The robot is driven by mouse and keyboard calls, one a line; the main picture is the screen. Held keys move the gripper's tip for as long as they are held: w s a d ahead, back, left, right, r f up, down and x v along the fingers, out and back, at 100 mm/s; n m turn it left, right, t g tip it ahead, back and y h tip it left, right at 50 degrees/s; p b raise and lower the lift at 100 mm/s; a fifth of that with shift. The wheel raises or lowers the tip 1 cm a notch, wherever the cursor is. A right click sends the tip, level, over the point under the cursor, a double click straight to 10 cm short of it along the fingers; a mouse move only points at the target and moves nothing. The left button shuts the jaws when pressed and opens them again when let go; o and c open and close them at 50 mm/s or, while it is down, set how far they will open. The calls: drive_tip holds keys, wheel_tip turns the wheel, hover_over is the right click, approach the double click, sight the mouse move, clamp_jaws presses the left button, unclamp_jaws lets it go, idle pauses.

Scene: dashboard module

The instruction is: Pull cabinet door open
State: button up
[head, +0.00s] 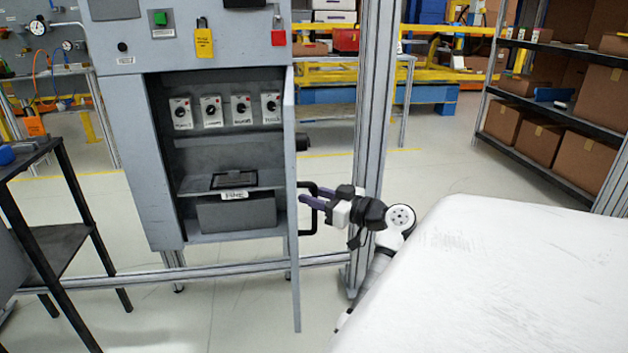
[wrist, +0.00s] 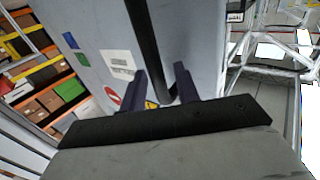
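The grey cabinet (head: 136,150) stands at the left centre of the head view. Its door (head: 296,270) is swung well out and seen nearly edge-on, leaving the inside in plain view. A black bar handle (head: 313,228) is on the door's right face. My gripper (head: 308,197) is at the handle, coming from the right. In the wrist view, the handle (wrist: 146,40) runs down between the two fingers of my gripper (wrist: 162,82). The fingers are spread, with a gap showing beside the bar. The exact contact at the tips is hard to see.
Inside the cabinet are several dial switches (head: 210,111) and a grey box (head: 236,214). An aluminium post (head: 372,110) stands just behind my gripper. A dark metal stand (head: 85,165) is at the left. Open floor (head: 450,175) lies at the right, before shelves with cartons.

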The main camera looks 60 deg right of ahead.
drive_tip(key=s, duration=1.3)
drive_tip(key=shift+s+d+p, duration=0.3)
drive_tip(key=shift+d, duration=0.15)
